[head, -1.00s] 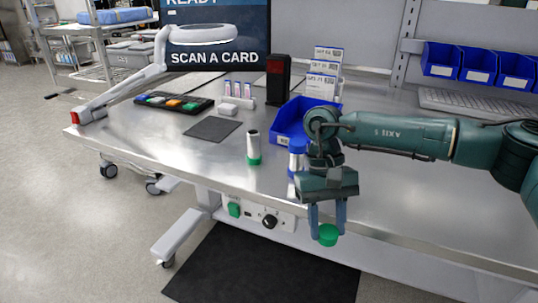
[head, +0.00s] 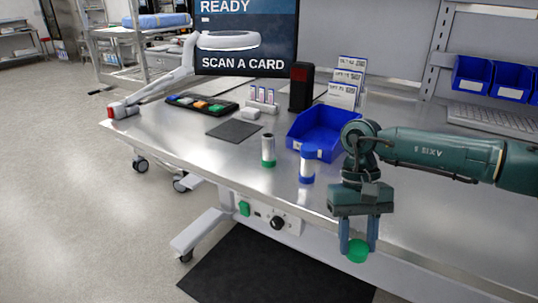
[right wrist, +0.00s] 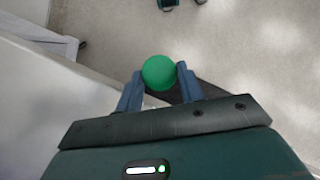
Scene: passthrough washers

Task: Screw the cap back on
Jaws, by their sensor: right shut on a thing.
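My right gripper (head: 359,236) is shut on a round green cap (head: 358,252). It holds the cap out past the table's front edge, above the floor. In the right wrist view the cap (right wrist: 159,73) sits between the two blue fingertips (right wrist: 160,80). A silver canister with a green base (head: 268,151) stands upright on the table, its dark top showing no cap. A second canister with a blue top and blue base (head: 307,165) stands to its right, left of my right gripper. My left gripper is not in view.
A blue bin (head: 325,130) stands behind the canisters. A dark mat (head: 234,130) and a tray of coloured pieces (head: 201,105) lie to the left. Card stands (head: 346,84) and a dark post (head: 301,87) are at the back.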

